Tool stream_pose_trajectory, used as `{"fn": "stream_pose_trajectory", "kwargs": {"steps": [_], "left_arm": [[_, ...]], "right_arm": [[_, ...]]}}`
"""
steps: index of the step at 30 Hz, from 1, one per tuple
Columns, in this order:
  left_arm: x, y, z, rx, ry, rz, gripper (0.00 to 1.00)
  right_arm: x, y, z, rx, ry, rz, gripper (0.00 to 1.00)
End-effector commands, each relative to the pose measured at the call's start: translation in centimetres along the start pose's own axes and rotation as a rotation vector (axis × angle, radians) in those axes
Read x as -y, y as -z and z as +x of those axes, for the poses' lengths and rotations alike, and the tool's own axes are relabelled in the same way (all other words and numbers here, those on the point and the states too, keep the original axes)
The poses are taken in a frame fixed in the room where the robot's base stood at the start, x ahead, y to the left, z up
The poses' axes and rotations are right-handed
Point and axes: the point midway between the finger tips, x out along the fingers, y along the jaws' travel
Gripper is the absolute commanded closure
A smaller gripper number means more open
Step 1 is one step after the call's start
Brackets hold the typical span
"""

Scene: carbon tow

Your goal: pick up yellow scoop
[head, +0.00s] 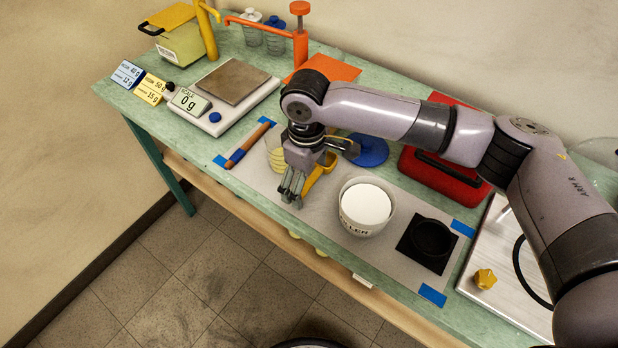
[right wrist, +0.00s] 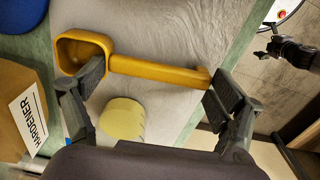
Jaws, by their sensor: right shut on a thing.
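The yellow scoop (head: 320,174) is at the grey mat near the table's front edge, partly hidden by my right gripper (head: 292,190). In the right wrist view the scoop (right wrist: 160,71) lies across the picture, with its square bowl at the left and its handle running right. My right gripper (right wrist: 155,95) has one finger by the bowl and the other at the handle's end, and it is shut on the scoop. Whether the scoop touches the mat is unclear.
A white-filled tub (head: 365,206) and a black square holder (head: 428,243) stand right of the scoop. A blue disc (head: 370,151) lies behind. A pale yellow cylinder (right wrist: 122,119) shows near the fingers.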

Motion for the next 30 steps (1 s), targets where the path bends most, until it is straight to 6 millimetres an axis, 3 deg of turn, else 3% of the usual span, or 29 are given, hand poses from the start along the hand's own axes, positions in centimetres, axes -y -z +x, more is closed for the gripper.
{"fn": "stream_pose_trajectory", "kwargs": {"steps": [8,15,21,30], "left_arm": [[0.0,-0.1,0.3,0.0,0.0,0.0,0.0],[0.0,-0.1,0.7,0.001,0.0,0.0,0.0],[0.0,-0.2,0.9,0.002,0.0,0.0,0.0],[0.0,-0.2,1.0,0.002,0.0,0.001,0.0]], "right_arm": [[-0.1,0.1,-4.4,-0.005,-0.002,-0.001,0.31],[0.0,0.1,-11.5,-0.005,-0.003,-0.001,0.31],[-0.1,0.1,-16.3,-0.003,-0.003,0.0,0.31],[0.0,0.0,-19.4,0.0,0.0,0.0,0.31]]}}
